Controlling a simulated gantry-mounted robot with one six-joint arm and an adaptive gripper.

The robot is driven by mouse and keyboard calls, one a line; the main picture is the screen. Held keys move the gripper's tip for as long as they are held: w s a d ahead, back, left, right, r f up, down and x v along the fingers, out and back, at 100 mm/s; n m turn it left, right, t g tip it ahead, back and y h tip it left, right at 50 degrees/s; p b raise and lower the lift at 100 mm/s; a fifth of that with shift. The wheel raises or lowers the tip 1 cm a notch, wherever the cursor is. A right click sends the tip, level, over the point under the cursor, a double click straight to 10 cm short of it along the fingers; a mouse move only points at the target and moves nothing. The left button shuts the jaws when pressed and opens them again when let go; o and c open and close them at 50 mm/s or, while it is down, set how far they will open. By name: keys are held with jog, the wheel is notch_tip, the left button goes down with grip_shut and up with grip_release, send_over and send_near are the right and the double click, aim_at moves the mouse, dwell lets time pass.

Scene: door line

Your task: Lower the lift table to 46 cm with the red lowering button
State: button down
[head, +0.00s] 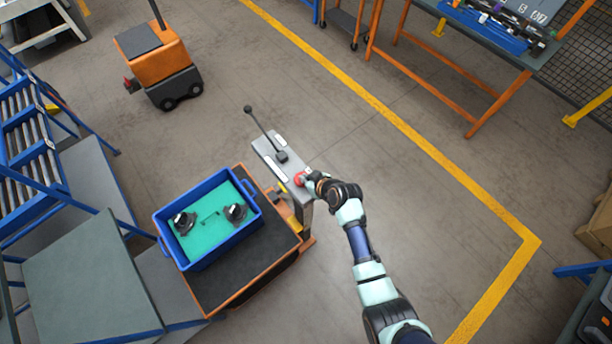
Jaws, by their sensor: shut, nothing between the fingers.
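The lift table (213,303) has a dark top with an orange edge and stands left of my arm. A grey control post (268,150) rises at its upper right side, with a black lever (262,130) on it. The red lowering button (299,178) sits on the right side of the post. My gripper (309,179) is shut and empty, its tips right at the red button. I cannot tell whether they touch or press it. No height reading is legible.
A blue crate (228,240) with a teal inside and dark parts (235,213) stands on the lift table. Blue roller racks (25,150) and a grey bench (85,280) lie left. An orange cart (158,60) stands behind. Floor beyond my arm is clear up to the yellow line (400,130).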

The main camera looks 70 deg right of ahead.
jog(key=shift+s+a+f, duration=0.1)
jog(key=shift+a+f, duration=0.05)
jog(key=shift+f, duration=0.6)
dwell(0.3)
jog(key=r+p, duration=0.1)
jog(key=r, duration=0.1)
jog(key=r+p, duration=0.1)
jog(key=r, duration=0.1)
jog(key=r+p, duration=0.1)
jog(key=p, duration=0.1)
jog(key=shift+s+r, duration=0.25)
jog(key=shift+r, duration=0.15)
jog(key=v, duration=0.9)
jog(key=shift+w, duration=0.1)
dwell(0.4)
